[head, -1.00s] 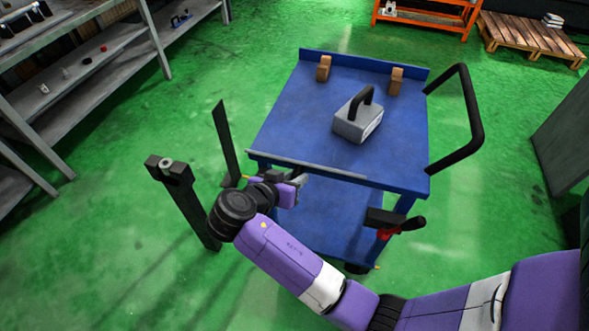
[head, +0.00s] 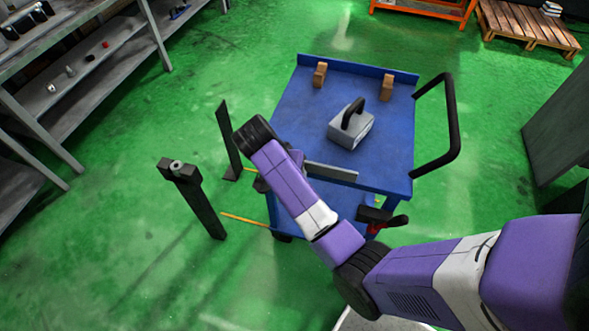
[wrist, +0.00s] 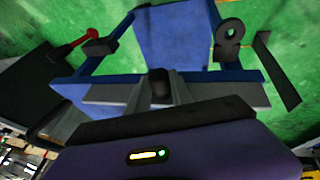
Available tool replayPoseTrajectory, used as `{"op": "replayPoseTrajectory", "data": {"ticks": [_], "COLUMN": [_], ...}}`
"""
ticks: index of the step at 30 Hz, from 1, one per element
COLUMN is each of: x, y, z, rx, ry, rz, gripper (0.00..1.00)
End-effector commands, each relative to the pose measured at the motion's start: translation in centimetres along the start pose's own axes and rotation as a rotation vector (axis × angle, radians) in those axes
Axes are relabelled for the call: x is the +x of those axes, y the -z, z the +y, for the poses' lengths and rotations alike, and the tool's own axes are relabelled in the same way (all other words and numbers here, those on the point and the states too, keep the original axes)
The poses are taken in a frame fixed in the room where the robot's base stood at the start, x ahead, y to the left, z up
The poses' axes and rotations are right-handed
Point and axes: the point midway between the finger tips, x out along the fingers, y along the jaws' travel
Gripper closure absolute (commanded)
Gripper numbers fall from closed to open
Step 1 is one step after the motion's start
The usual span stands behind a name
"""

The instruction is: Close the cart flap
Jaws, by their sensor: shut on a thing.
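The blue cart (head: 290,110) stands in the middle of the head view. Its flap is a grey strip (head: 334,172) along the cart's near edge, its broad face showing; my arm covers its left part. The flap also shows in the wrist view as a grey strip (wrist: 225,102) on both sides of my gripper (wrist: 160,86). My gripper is shut on the flap, near the middle of its length. In the head view my wrist hides the fingers.
A grey block with a black handle (head: 350,128) and two brown blocks (head: 320,75) sit on the cart top. A black push handle (head: 454,125) is on its right. Dark posts (head: 195,200) stand left of the cart. Green floor is clear further left.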

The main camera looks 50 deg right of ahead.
Motion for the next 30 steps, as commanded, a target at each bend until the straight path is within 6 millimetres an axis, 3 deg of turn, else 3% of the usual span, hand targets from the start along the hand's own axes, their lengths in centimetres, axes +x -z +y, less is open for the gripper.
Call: {"op": "replayPoseTrajectory", "data": {"ticks": [14, 15, 25, 30], "x": [0.1, 0.1, -0.1, -1.7], "y": [0.1, 0.1, 0.1, 0.2], "z": [0.0, 0.0, 0.0, -0.1], "rx": [-0.003, -0.003, -0.002, -0.002], "ry": [0.002, 0.002, 0.001, 0.004], "rz": [-0.011, -0.011, -0.011, -0.008], "gripper": [1.00, 0.66, 0.65, 0.65]}}
